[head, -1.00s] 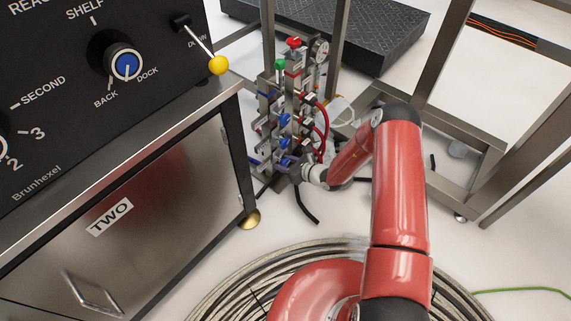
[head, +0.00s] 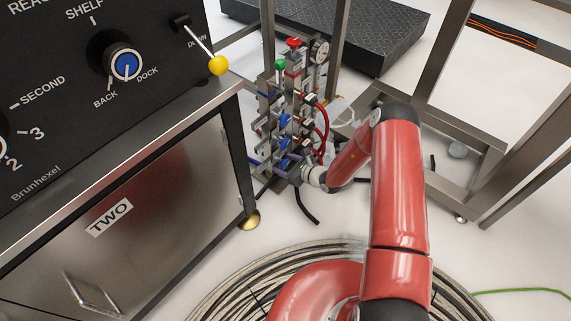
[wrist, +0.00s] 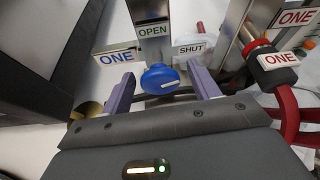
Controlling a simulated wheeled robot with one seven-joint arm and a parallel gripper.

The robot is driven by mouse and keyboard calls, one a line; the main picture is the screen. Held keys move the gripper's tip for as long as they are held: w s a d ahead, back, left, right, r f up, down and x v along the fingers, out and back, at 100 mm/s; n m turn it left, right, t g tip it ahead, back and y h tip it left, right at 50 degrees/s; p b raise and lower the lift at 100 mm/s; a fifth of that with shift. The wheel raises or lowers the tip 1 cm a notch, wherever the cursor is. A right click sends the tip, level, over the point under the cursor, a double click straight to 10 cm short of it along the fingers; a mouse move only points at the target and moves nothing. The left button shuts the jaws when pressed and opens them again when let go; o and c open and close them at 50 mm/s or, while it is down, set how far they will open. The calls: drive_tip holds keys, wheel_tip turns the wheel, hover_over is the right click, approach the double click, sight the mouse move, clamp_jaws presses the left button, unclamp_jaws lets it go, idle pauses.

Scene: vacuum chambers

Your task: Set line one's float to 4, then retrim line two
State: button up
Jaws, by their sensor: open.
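In the wrist view my gripper (wrist: 165,88) is open, its two purple-grey fingers on either side of a blue knob (wrist: 160,78) with a white pointer mark. I cannot tell whether either finger touches it. No float reading is legible.
A red hose (wrist: 286,115) with a "ONE" tag (wrist: 275,60) runs close to the right finger. A steel cabinet marked "TWO" (head: 110,217) stands left of the manifold. Steel frame legs (head: 445,50) stand to the right. A coiled cable (head: 225,290) lies on the floor.

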drive_tip(key=v, duration=0.7)
drive_tip(key=shift+s+d+p, duration=0.15)
drive_tip(key=shift+p, duration=0.3)
drive_tip(key=shift+r, duration=0.15)
drive_tip(key=s+a+r+n+g+p, duration=0.1)
drive_tip(key=s+r+n+g, duration=0.3)
drive_tip(key=r, duration=0.6)
drive_tip(key=s+a+r+n+g+p, duration=0.1)
drive_tip(key=s+r+n, duration=0.1)
drive_tip(key=r+n, duration=0.6)
drive_tip(key=s+a+r+n+g+p, duration=0.1)
drive_tip(key=s+r+n+g, duration=0.2)
drive_tip(key=r, duration=0.9)
drive_tip(key=s+d+r+n+t+h+p, duration=0.2)
drive_tip(key=s+d+r+n+h, duration=0.3)
drive_tip(key=s+d+r, duration=0.2)
drive_tip(key=s+d+r+n+t+h+p, duration=0.2)
drive_tip(key=s+d+r+n+h, duration=0.3)
drive_tip(key=s+d+r, duration=0.3)
drive_tip(key=s+r, duration=0.4)
drive_tip(key=s, duration=0.2)
drive_tip(key=shift+r+t, duration=0.2)
drive_tip(key=shift+t, duration=0.2)
